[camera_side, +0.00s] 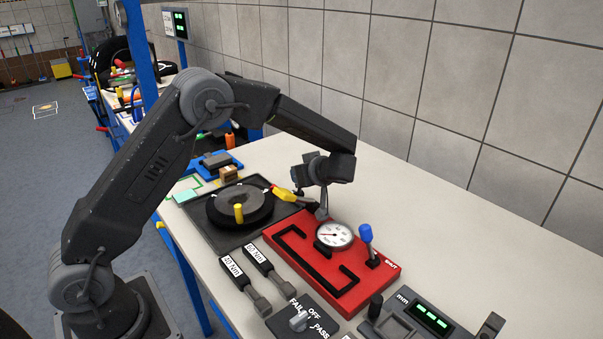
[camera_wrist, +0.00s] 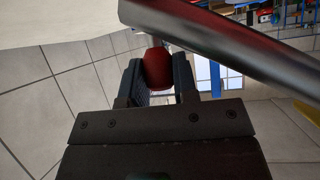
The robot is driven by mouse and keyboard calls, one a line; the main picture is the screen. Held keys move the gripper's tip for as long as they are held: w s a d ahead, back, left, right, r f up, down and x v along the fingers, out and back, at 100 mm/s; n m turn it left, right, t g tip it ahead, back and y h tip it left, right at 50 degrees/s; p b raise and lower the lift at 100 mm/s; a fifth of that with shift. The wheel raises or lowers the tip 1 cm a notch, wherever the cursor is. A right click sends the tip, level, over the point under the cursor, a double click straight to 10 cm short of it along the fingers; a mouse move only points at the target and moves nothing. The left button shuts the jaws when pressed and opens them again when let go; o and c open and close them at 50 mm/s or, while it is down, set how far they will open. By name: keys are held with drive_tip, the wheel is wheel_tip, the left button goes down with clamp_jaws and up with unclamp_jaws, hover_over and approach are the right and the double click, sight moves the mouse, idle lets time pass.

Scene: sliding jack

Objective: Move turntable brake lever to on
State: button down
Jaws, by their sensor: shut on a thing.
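The turntable (camera_side: 240,206) is a dark round disc with an upright yellow peg, set on a black tray on the bench. A yellow handle (camera_side: 282,194) with a red tip lies at its right edge, close to my wrist. I cannot tell for sure whether it is the brake lever. In the wrist view my gripper (camera_wrist: 158,62) is shut on a dark red rounded knob (camera_wrist: 157,72), with a finger on each side. What the knob belongs to is hidden. In the side view my fingertips are not clear behind the wrist.
A red panel (camera_side: 292,268) with black slots, a round gauge (camera_side: 334,235) and a blue-knobbed lever (camera_side: 366,233) stands right of the turntable. Two torque handles (camera_side: 240,276) and a FAIL/OFF/PASS switch box (camera_side: 303,318) lie in front. A dark bar (camera_wrist: 235,45) crosses the wrist view.

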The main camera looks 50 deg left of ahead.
drive_tip(key=c, duration=0.9)
unclamp_jaws()
drive_tip(key=v, duration=1.3)
drive_tip(key=shift+d+r, duration=0.2)
drive_tip(key=shift+d, duration=0.15)
drive_tip(key=shift+c, duration=0.5)
